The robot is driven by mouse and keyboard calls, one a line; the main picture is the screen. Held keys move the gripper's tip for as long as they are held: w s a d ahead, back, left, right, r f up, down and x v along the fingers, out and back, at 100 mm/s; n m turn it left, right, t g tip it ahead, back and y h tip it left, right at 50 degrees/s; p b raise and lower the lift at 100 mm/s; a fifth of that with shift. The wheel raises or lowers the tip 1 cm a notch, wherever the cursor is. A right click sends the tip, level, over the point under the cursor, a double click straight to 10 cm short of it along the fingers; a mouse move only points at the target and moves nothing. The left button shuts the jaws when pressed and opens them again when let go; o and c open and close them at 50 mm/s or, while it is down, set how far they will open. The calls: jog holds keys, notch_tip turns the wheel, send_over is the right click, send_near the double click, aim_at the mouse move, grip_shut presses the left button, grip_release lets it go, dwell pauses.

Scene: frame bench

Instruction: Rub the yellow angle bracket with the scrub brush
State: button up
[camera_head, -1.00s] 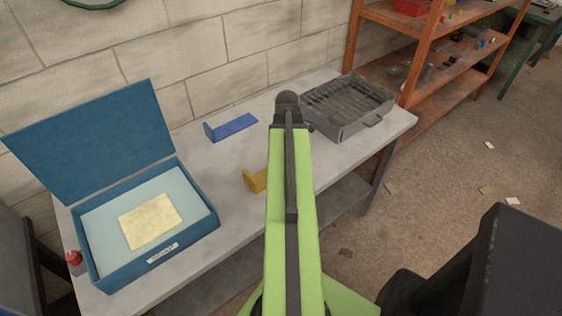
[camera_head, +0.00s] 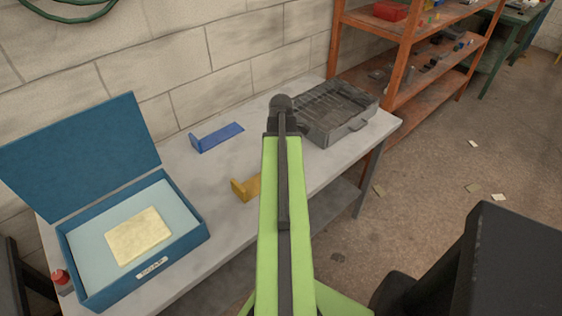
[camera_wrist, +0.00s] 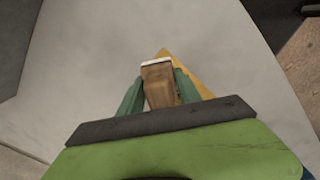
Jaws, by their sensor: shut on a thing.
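The yellow angle bracket (camera_head: 243,188) lies on the grey bench, partly hidden behind my green arm in the head view. In the wrist view its yellow-orange edge (camera_wrist: 191,75) shows behind and to the right of the brush. My gripper (camera_wrist: 158,77) has its teal fingers shut on the scrub brush (camera_wrist: 159,94), a brown wooden block with a white edge at its far end. The brush overlaps the bracket in the wrist view; I cannot tell whether they touch. My arm hides the gripper and brush in the head view.
An open blue box (camera_head: 205,243) with a pale yellow block stands on the bench (camera_head: 190,175) at left. A blue angle bracket (camera_head: 217,137) lies behind the yellow one. A grey metal tray (camera_head: 350,133) sits at the bench's right end. An orange shelf (camera_head: 403,60) stands beyond.

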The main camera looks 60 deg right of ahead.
jog(key=a, duration=0.3)
jog(key=shift+w+a+f, duration=0.15)
jog(key=shift+w, duration=0.25)
jog(key=shift+w+a, duration=0.3)
jog(key=shift+a, duration=0.65)
jog(key=shift+w+a, duration=0.3)
jog(key=shift+a, duration=0.6)
notch_tip(320, 180, up, 6)
jog(key=p, duration=0.6)
jog(key=shift+r, duration=0.2)
notch_tip(320, 180, up, 3)
jog(key=p, duration=0.3)
jog(key=shift+f, duration=0.1)
